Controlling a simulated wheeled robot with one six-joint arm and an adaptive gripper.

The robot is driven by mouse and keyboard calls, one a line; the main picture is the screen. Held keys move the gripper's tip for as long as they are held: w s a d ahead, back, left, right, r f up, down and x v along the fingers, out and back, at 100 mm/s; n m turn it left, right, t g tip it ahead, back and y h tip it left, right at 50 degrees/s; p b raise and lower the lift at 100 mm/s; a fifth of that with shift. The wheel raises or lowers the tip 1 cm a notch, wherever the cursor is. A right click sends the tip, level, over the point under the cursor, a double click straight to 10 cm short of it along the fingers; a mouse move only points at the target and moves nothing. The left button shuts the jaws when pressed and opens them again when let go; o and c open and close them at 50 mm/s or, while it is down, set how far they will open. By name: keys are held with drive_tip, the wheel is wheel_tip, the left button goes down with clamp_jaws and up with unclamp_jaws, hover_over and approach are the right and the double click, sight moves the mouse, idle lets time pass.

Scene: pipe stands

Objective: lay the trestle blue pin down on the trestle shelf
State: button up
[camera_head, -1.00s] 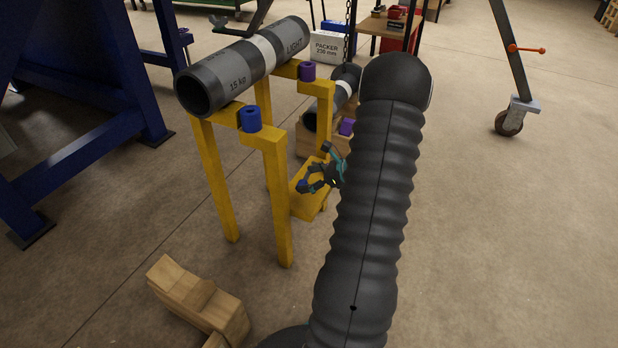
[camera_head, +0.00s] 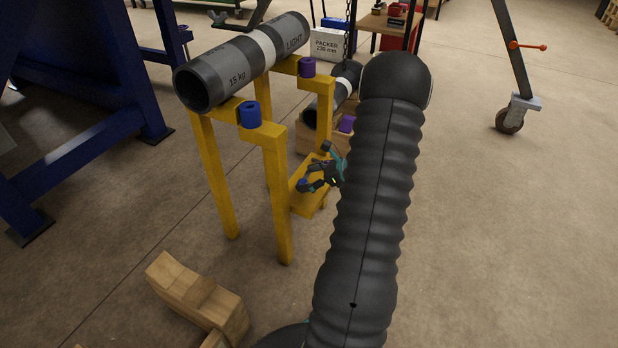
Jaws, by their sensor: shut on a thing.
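The yellow trestle (camera_head: 275,200) stands left of my arm and carries a grey pipe (camera_head: 243,62). Its low yellow shelf (camera_head: 308,203) shows partly behind my gripper. My gripper (camera_head: 307,185) is over the shelf, shut on a small blue thing (camera_head: 302,186) that looks like the blue pin. Most of the pin is hidden by the fingers, and I cannot tell whether it touches the shelf. A blue collar (camera_head: 250,115) with a dark hole sits on the near arm of the trestle. A purple collar (camera_head: 307,67) sits on the far arm.
A second dark pipe (camera_head: 347,83) and a purple piece (camera_head: 347,124) are behind the trestle, near wooden blocks. A wooden cradle (camera_head: 195,295) lies at the front left. A blue frame (camera_head: 85,150) stands at left.

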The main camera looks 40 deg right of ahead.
drive_tip(key=shift+f+b, duration=0.85)
drive_tip(key=shift+f, duration=0.45)
idle(0.4)
drive_tip(key=o, duration=1.1)
drive_tip(key=shift+s+d+r, duration=0.1)
drive_tip(key=shift+p+v, duration=1.1)
drive_tip(key=shift+v, duration=1.25)
